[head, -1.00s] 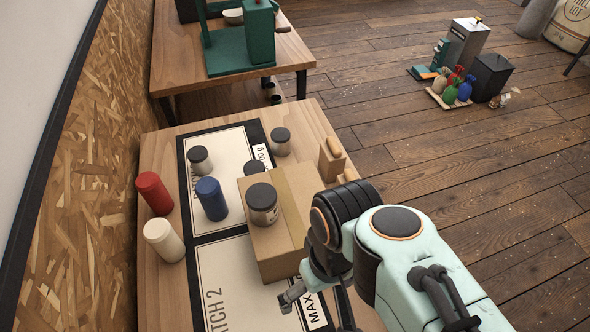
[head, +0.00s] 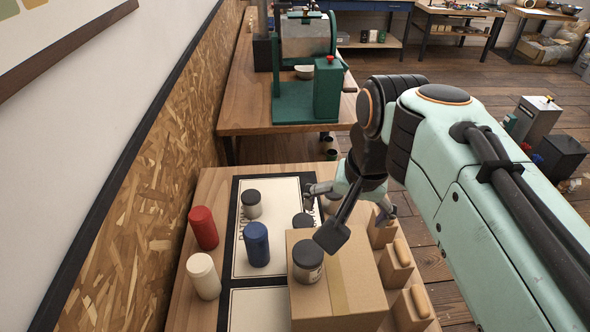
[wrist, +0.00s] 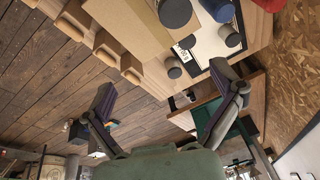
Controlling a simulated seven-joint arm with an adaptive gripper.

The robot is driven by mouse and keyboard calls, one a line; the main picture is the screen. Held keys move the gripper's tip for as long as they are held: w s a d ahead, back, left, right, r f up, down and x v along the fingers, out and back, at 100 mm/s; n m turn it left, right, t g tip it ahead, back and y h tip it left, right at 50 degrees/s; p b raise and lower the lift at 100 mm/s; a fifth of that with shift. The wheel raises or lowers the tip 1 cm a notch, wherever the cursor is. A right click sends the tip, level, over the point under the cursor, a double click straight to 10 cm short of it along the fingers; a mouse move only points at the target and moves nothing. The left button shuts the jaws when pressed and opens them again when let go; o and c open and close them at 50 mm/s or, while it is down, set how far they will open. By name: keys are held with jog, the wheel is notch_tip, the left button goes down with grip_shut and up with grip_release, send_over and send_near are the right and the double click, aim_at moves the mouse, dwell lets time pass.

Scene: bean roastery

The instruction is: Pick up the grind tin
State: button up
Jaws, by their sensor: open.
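Several grey tins with dark lids are in view, and I cannot tell which is the grind tin. One tin (head: 308,262) stands upright on the cardboard box (head: 360,272). Another tin (head: 252,204) stands on the mat by the wall. One behind the box (head: 303,221) is partly hidden, and one farther right (head: 332,203) is mostly covered by my arm. My gripper (head: 348,203) is over the far side of the box, open and empty. In the wrist view, one tin (wrist: 173,68) appears between its spread fingers (wrist: 164,82), apart from them.
Red (head: 203,228), blue (head: 257,244) and cream (head: 203,276) canisters stand left of the box. Wooden pieces with rounded tops (head: 397,262) line its right. A green machine (head: 327,90) occupies the far table. The chipboard wall (head: 150,190) bounds the left.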

jog(key=w+m, duration=0.1)
jog(key=w, duration=1)
jog(key=m+g, duration=0.1)
send_over(303, 221)
jog(key=w, duration=0.1)
notch_tip(303, 221, down, 15)
jog(key=f, duration=0.5)
jog(key=f+g, duration=0.1)
jog(key=f, duration=0.5)
jog(key=s+f+g, duration=0.1)
jog(key=f, duration=0.4)
jog(key=shift+f, duration=0.3)
jog(key=c, duration=1.3)
